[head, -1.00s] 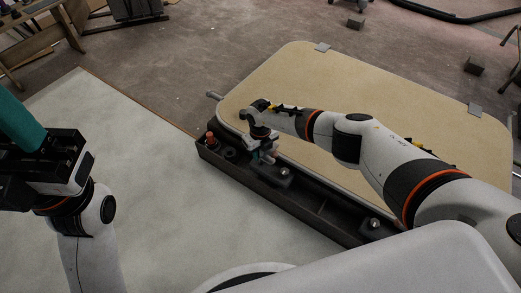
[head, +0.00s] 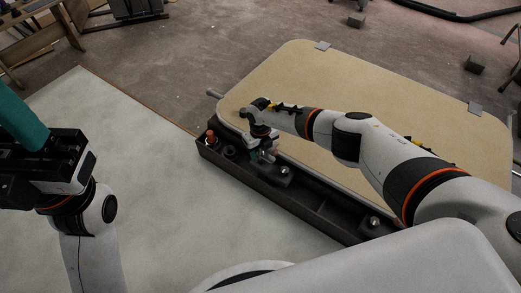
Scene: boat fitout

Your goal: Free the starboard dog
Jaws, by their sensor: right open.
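A tan hatch panel (head: 300,85) lies at the right, with a long dark frame (head: 305,208) along its near edge. Two dark blocks with bright round knobs sit on the frame: one dog-like fitting (head: 284,172) near the middle and another (head: 373,223) further right. I cannot tell which is the starboard dog. My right gripper (head: 264,156) is open, pointing down at the frame just left of the middle fitting; contact is unclear. My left gripper (head: 48,150) is at the far left, apparently shut on a teal cylinder (head: 20,117), away from the frame.
An orange-topped peg (head: 211,137) and a dark round socket (head: 230,152) sit in the frame's left end. A grey handle (head: 214,94) sticks out at the panel's left corner. The pale surface (head: 150,190) left of the frame is clear. Small dark blocks (head: 356,20) lie on the floor behind.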

